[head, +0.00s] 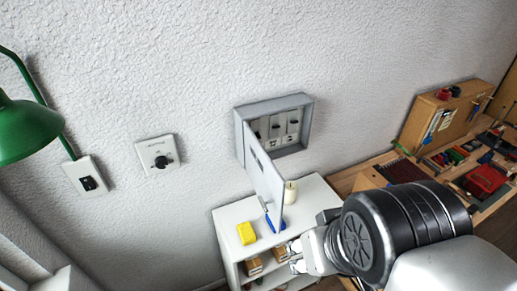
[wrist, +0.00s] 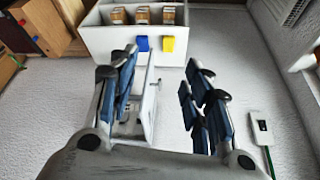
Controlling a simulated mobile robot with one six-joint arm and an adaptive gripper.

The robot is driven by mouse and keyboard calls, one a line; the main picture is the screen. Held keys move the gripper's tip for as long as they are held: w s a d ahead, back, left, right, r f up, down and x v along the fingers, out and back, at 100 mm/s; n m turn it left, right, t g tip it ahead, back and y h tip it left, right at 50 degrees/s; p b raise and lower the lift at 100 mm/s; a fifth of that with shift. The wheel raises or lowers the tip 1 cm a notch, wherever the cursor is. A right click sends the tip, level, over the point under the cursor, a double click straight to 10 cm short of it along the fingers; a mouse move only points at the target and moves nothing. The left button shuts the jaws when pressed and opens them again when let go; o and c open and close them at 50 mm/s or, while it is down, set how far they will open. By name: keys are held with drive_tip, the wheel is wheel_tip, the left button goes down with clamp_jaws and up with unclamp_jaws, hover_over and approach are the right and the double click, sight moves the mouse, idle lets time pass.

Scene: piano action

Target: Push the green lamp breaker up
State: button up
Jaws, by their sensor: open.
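The grey breaker box (head: 308,117) is fixed to the wall in the head view, with its door (head: 265,185) swung open toward me. Several breakers (head: 276,128) show inside; their labels are too small to read, so I cannot tell which one is for the green lamp (head: 18,128). The lamp hangs at the far left. My gripper (head: 298,255) is below and right of the box, over the shelf, apart from the breakers. In the wrist view my gripper (wrist: 160,85) is open and empty-looking, with the door (wrist: 151,105) showing between its fingers. The left finger partly hides the box.
A white shelf (head: 235,222) stands below the box, with a yellow block (head: 246,233), a blue item (head: 272,221) and a candle (head: 291,192) on top. A dial plate (head: 157,155) and a switch plate (head: 84,176) are on the wall. A cluttered workbench (head: 375,163) is at right.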

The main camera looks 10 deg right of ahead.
wheel_tip(320, 180, down, 25)
drive_tip(key=b, duration=2.3)
clamp_jaws()
drive_tip(key=shift+r, duration=0.1)
